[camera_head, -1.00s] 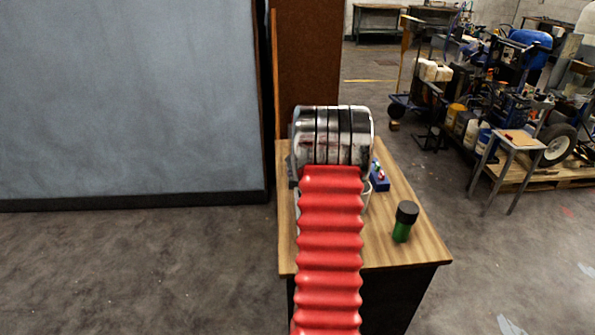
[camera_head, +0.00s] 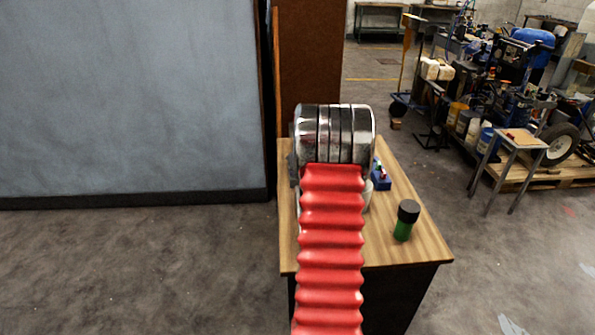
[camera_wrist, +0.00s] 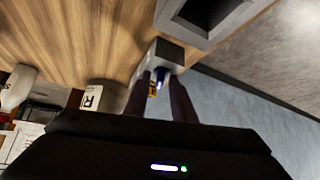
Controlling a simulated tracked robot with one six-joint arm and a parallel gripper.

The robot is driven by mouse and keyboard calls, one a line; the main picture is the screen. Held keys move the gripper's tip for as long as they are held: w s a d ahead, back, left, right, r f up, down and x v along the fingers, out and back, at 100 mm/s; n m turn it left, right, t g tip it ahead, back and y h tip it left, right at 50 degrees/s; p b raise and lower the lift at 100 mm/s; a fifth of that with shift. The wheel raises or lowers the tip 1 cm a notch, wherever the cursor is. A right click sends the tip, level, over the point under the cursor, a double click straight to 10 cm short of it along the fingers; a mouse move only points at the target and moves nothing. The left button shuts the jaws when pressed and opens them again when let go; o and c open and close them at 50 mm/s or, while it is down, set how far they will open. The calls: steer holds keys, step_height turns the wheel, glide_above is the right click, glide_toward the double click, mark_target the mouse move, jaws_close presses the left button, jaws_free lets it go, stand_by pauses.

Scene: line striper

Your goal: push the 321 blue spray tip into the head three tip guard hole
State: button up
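In the wrist view, the two dark fingers of my gripper (camera_wrist: 160,88) reach toward a small grey block (camera_wrist: 171,52), which looks like a tip guard. A small blue spray tip (camera_wrist: 159,76) with a yellow part sits between the fingertips, close to the block's near face. The fingers appear shut on it. The hole and any contact are too small and dark to make out. I cannot read the number on the tip or the head. In the head view, my arm hides the gripper, the tip and the guard.
A wooden bench (camera_head: 412,250) carries a blue holder (camera_head: 381,183) with small coloured pieces and a green bottle with a black cap (camera_head: 405,222). A large grey hollow part (camera_wrist: 232,22) is beside the block. A white cup marked R (camera_wrist: 92,98) shows left of the fingers.

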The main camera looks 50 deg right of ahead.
jaws_close()
steer(key=shift+r, duration=0.8)
stand_by(0.7)
steer(key=shift+r, duration=2.35)
steer(key=w+a+n+y, duration=0.1)
steer(key=w+a, duration=0.3)
steer(key=a, duration=0.6)
steer(key=w+a+n, duration=0.1)
steer(key=w+a, duration=0.4)
steer(key=a, duration=0.5)
steer(key=w+a+n+y, duration=0.1)
steer(key=w+a, duration=0.3)
steer(key=a, duration=0.6)
steer(key=s+a+n+t+y, duration=0.1)
steer(key=a+n, duration=0.1)
steer(key=a, duration=2.6)
steer(key=shift+s+a+f+n+y, duration=0.3)
steer(key=shift+a+f+n+y, duration=0.1)
steer(key=shift+f, duration=0.05)
